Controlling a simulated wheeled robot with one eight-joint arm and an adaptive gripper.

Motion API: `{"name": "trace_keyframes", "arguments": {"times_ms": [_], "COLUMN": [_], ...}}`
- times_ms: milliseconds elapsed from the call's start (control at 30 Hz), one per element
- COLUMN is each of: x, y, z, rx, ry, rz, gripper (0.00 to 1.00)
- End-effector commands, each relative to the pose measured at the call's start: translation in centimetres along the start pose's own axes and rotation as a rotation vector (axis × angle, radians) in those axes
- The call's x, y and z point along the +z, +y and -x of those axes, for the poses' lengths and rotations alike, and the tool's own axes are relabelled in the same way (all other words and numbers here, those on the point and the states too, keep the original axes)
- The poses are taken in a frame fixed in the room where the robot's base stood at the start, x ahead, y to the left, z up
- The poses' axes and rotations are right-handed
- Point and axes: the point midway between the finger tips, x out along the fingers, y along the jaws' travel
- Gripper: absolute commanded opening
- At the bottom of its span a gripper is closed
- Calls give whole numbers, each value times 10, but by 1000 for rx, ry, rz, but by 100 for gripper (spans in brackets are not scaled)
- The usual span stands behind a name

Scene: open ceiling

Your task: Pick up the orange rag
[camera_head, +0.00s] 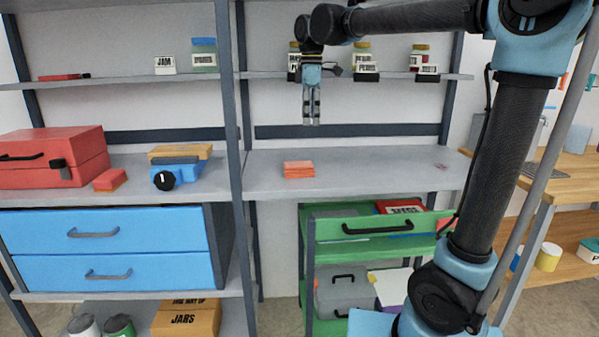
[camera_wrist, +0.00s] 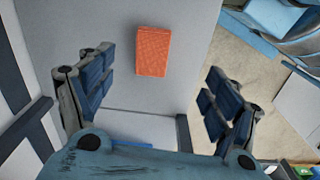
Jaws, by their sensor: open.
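The orange rag (camera_head: 298,169) lies folded in a small flat stack on the grey middle shelf, in the right-hand bay of the rack. In the wrist view the rag (camera_wrist: 153,51) is an orange rectangle on the grey surface, fully visible and beyond the fingers, between their lines. My gripper (camera_head: 311,122) hangs pointing down above the shelf, a little to the right of the rag and clear of it. In the wrist view my gripper (camera_wrist: 160,100) has its two fingers wide apart with nothing between them.
The grey shelf (camera_head: 370,172) around the rag is mostly clear. A rack post (camera_head: 232,100) stands left of it. An upper shelf (camera_head: 275,75) with several labelled jars is behind my gripper. A green cart (camera_head: 330,229) stands below. A red toolbox (camera_head: 50,150) and blue scale-like device (camera_head: 178,172) sit left.

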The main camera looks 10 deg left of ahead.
Motion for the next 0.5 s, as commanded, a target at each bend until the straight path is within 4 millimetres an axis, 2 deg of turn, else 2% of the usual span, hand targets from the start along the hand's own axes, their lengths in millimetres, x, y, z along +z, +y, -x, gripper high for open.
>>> {"name": "trace_keyframes", "arguments": {"times_ms": [33, 100, 267, 500], "x": [-13, -25, -35, -35], "y": [2, 4, 6, 6], "z": [3, 6, 5, -31], "rx": [-3, -7, -10, -10], "ry": [-2, -3, -5, -5], "rz": [39, 79, 116, 115], "gripper": [82, 82, 82, 82]}}
